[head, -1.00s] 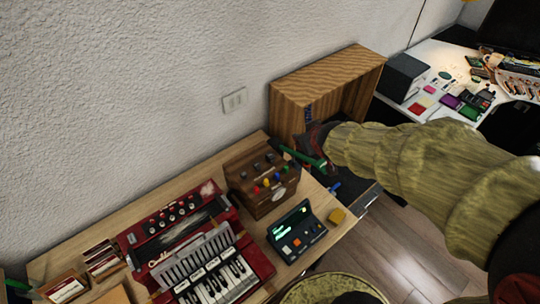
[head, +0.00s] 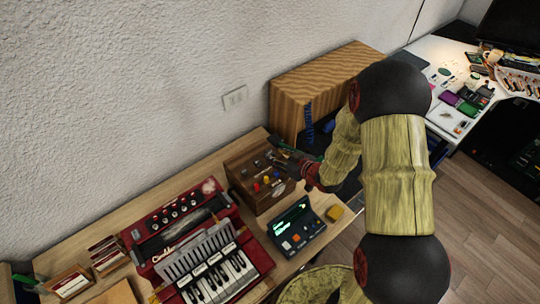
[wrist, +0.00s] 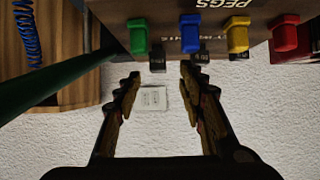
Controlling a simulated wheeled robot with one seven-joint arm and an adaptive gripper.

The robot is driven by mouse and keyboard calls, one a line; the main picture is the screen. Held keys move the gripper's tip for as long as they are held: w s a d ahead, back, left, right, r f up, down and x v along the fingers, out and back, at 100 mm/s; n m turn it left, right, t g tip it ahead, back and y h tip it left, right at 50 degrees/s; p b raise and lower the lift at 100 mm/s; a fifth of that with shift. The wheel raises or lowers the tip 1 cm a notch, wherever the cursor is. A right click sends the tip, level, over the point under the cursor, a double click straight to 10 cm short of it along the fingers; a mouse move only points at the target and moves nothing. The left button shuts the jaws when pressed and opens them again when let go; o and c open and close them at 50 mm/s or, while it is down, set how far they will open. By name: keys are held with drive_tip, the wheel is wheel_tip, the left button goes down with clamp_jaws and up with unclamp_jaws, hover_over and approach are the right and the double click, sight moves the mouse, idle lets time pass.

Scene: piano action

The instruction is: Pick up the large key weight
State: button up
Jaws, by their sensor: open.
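A dark wooden holder (head: 267,203) stands on the desk with coloured pegs on it. In the wrist view, which is upside down, its lettering reads "PEGS", with a partly covered second label. Small dark blocks, seemingly the weights, stand on it, one near the left finger (wrist: 157,60) and one by the right finger (wrist: 202,53). I cannot tell which is the large key weight. My gripper (head: 280,156) is at the holder's back edge. In the wrist view my gripper (wrist: 160,78) is open, with nothing visibly held between its fingers.
A green rod (wrist: 55,82) crosses beside my gripper. A wooden cabinet (head: 290,98) with a blue coil (head: 309,122) stands behind. A wall with a switch is close.

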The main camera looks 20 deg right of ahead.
sight(271, 152)
drive_tip(key=x, duration=0.5)
drive_tip(key=shift+w+d+b, duration=0.1)
drive_tip(key=shift+b, duration=0.25)
drive_tip(key=shift+c, duration=0.3)
clamp_jaws()
